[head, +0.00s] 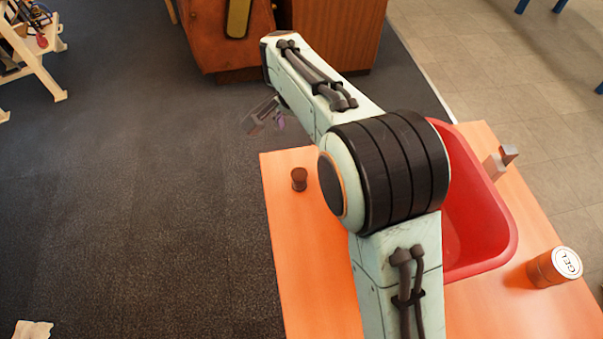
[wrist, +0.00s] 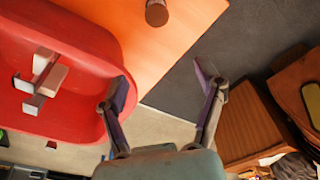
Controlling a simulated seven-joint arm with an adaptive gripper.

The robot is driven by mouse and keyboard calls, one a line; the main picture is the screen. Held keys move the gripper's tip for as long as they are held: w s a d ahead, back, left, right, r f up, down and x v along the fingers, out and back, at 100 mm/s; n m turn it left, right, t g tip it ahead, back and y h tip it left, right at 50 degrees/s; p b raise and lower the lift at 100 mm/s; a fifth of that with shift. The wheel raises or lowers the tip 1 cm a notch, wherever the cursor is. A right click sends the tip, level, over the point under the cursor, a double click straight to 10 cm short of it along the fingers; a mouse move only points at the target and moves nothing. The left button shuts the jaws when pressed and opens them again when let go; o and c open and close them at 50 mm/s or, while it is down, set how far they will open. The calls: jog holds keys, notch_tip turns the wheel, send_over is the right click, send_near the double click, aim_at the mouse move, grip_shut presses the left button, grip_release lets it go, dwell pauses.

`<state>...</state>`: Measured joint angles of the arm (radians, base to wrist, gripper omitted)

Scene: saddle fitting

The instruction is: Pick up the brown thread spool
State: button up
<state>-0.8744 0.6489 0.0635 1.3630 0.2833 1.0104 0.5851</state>
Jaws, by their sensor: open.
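The brown thread spool (head: 299,179) stands upright on the orange table (head: 305,260), near its left edge in the head view. In the wrist view the spool (wrist: 157,13) shows at the top edge, partly cut off, beyond my fingertips. My gripper (wrist: 161,84) is open and empty, its two purple-padded fingers spread wide, apart from the spool. In the head view my gripper (head: 268,117) is partly hidden behind my arm, past the table's far left corner.
A red bin (head: 490,225) stands on the table behind my arm; the wrist view shows grey and pinkish blocks (wrist: 45,78) in it. Wooden furniture (head: 335,35) stands beyond the table. The table around the spool is clear.

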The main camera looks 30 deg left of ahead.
aim_at(299, 174)
jog(key=f, duration=1.3)
jog(key=w+f, duration=0.1)
jog(key=f, duration=0.5)
jog(key=shift+f, duration=0.15)
jog(key=c, duration=1.2)
